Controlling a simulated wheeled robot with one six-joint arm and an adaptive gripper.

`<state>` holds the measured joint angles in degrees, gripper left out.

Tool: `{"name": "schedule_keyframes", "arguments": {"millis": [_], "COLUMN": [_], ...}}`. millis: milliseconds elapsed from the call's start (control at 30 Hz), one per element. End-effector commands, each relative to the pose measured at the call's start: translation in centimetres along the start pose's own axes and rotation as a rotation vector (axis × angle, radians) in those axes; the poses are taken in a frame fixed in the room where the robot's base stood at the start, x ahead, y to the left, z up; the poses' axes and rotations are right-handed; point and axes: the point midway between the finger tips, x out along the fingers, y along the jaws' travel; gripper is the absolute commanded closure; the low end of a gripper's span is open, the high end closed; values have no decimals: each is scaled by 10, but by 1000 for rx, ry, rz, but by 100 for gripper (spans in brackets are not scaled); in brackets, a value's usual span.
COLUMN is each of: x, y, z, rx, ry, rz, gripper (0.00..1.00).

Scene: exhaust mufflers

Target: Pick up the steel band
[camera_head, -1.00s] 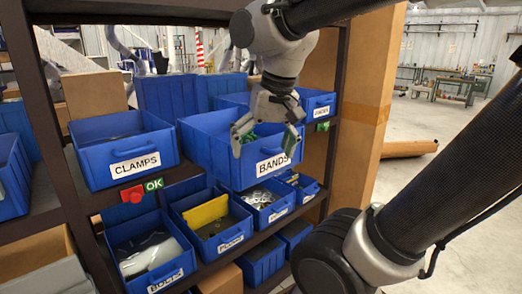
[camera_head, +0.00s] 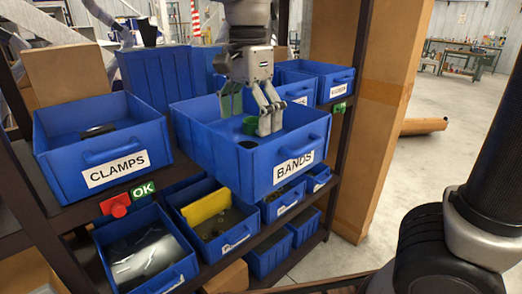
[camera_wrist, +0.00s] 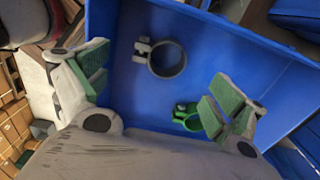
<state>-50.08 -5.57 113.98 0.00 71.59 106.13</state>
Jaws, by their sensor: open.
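The grey steel band (camera_wrist: 151,62), a ring with a small clamp lug, lies on the floor of the blue BANDS bin (camera_head: 303,143). It shows clearly in the wrist view, upper middle. My gripper (camera_head: 249,112) points down over the bin, open and empty. In the wrist view its fingers (camera_wrist: 157,82) stand wide apart, with the steel band between and beyond them.
The CLAMPS bin (camera_head: 117,173) stands left of the BANDS bin, with a dark piece inside. More blue bins stand behind and on the lower shelf. A dark shelf post (camera_head: 352,115) and a cardboard box (camera_head: 385,95) bound the right side.

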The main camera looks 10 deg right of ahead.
Motion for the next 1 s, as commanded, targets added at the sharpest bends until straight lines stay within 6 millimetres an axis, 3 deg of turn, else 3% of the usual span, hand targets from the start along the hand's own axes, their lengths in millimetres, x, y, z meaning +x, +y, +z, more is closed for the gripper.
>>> {"name": "schedule_keyframes", "arguments": {"millis": [400, 733, 1000], "x": [59, 69, 69], "y": [1, 0, 0], "z": [-1, -1, -1], "rx": [-2, -2, -2], "ry": [1, 0, 0], "rz": [2, -1, -1], "gripper": [5, 5, 52]}}
